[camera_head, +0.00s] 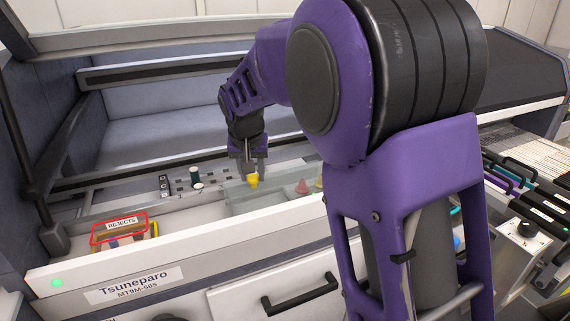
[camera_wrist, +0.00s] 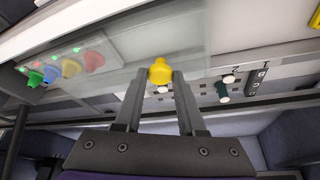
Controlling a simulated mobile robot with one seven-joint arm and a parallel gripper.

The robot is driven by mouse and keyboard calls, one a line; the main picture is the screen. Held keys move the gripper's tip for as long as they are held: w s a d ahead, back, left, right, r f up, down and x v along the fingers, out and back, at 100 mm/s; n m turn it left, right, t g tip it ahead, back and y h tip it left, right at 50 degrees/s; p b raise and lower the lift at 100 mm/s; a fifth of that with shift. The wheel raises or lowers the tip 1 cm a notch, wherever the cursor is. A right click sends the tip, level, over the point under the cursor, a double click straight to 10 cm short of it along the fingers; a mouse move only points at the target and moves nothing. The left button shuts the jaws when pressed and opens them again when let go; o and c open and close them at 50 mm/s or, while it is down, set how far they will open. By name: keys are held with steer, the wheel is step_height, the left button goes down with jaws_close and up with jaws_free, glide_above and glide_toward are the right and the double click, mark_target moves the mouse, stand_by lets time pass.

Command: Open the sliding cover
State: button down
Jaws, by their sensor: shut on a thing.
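The sliding cover (camera_head: 285,203) is a see-through pane in the white machine top, left of my arm's near links in the head view. It also shows as a clear sheet in the wrist view (camera_wrist: 135,50). A yellow knob (camera_head: 252,181) stands at the cover's left end. My gripper (camera_head: 250,172) reaches down to it with its fingers on either side. In the wrist view the fingertips (camera_wrist: 161,76) are shut on the knob (camera_wrist: 160,69). My arm hides the cover's right end in the head view.
Several coloured nozzle-like parts (camera_wrist: 93,61) show through or beside the cover. Dark and white pegs (camera_head: 195,174) stand on a grey plate left of the knob. A REJECTS bin (camera_head: 122,229), outlined red, sits farther left. A raised frame bar (camera_head: 150,70) crosses behind.

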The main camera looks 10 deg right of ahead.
steer(key=s+a, duration=0.3)
steer(key=a, duration=0.7)
steer(key=shift+s+a, duration=0.25)
steer(key=shift+a, duration=0.05)
steer(key=c, duration=0.5)
jaws_free()
steer(key=p+v, duration=0.2)
steer(key=v, duration=1.5)
steer(key=shift+r+p, duration=0.25)
steer(key=shift+p, duration=0.15)
steer(key=shift+d, duration=0.15)
